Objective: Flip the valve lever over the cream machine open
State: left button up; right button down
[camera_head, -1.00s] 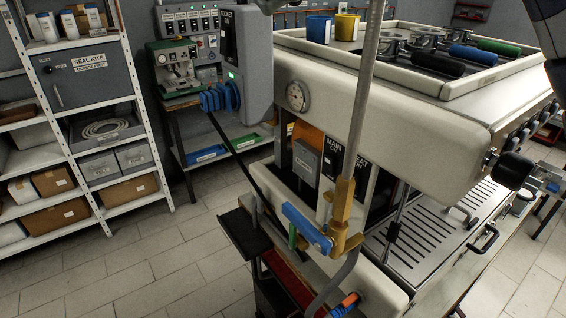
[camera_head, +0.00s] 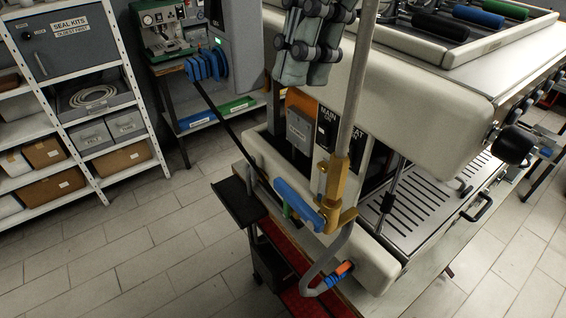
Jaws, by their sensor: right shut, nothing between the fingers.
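The cream machine (camera_head: 410,90) fills the right half of the head view. A grey pipe (camera_head: 357,95) comes down in front of its near side into a brass valve (camera_head: 338,185). The blue valve lever (camera_head: 297,204) juts from the valve to the upper left, across the line of the pipe. My right gripper (camera_head: 306,78) comes in from the top, fingers pointing down, shut and empty. In the picture it is above the lever and left of the pipe, clearly apart from the lever. My left gripper is not in view.
A small dark shelf (camera_head: 241,201) is left of the lever. A black-handled knob (camera_head: 514,141) sticks out at the machine's right. White shelving (camera_head: 75,115) stands at the left, with open tiled floor between.

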jog(key=p, duration=0.4)
send_over(284, 191)
notch_tip(284, 191, down, 11)
jog(key=shift+f, duration=0.8)
jog(key=shift+w+a+f+b, duration=0.1)
jog(key=shift+f+b, duration=0.15)
jog(key=shift+b, duration=0.15)
